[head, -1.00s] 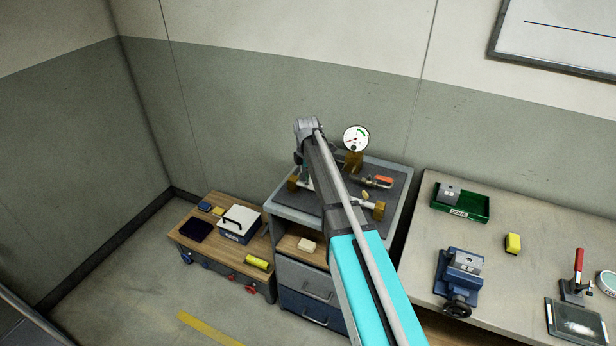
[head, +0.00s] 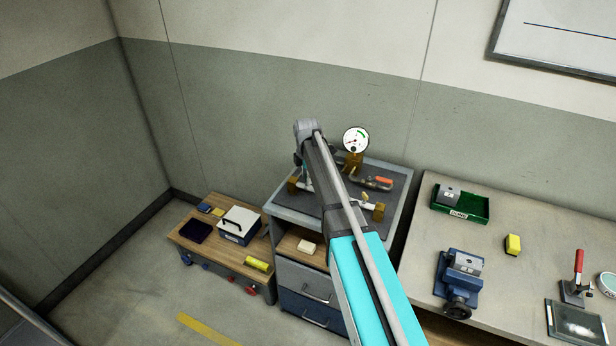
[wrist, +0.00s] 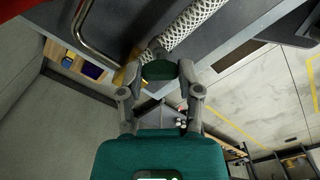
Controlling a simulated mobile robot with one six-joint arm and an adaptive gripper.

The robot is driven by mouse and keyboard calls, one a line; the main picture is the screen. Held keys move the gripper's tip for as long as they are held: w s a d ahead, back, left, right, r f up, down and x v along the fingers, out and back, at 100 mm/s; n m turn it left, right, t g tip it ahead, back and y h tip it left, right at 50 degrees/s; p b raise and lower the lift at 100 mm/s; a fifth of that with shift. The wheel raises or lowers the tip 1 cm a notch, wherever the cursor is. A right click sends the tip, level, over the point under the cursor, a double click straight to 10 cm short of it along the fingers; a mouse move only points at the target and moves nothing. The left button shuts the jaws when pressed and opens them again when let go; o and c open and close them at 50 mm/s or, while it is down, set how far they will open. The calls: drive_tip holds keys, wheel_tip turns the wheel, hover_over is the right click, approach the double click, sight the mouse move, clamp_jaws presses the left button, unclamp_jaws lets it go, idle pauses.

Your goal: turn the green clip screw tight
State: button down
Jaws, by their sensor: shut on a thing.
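In the wrist view, my gripper (wrist: 158,76) is shut on the green clip screw (wrist: 158,70), a dark green round head between its two fingertips. The screw sits beside a white braided hose (wrist: 192,22) and a brass-coloured fitting (wrist: 128,74). In the head view my arm covers the clip screw and most of my gripper. How far the screw is turned cannot be told.
A gauge (head: 356,138) stands on the grey cabinet (head: 403,200), near an orange-handled tool (head: 383,181). The right bench holds a green tray (head: 480,210) and a blue vise (head: 459,280). A low wooden bench (head: 205,250) stands left.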

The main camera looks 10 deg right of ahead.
drive_tip(key=shift+s, duration=0.15)
drive_tip(key=m, duration=0.6)
drive_tip(key=shift+m, duration=0.3)
drive_tip(key=m, duration=1.3)
drive_tip(key=shift+m, duration=0.3)
drive_tip(key=m, duration=0.7)
drive_tip(key=shift+c, duration=1.4)
unclamp_jaws()
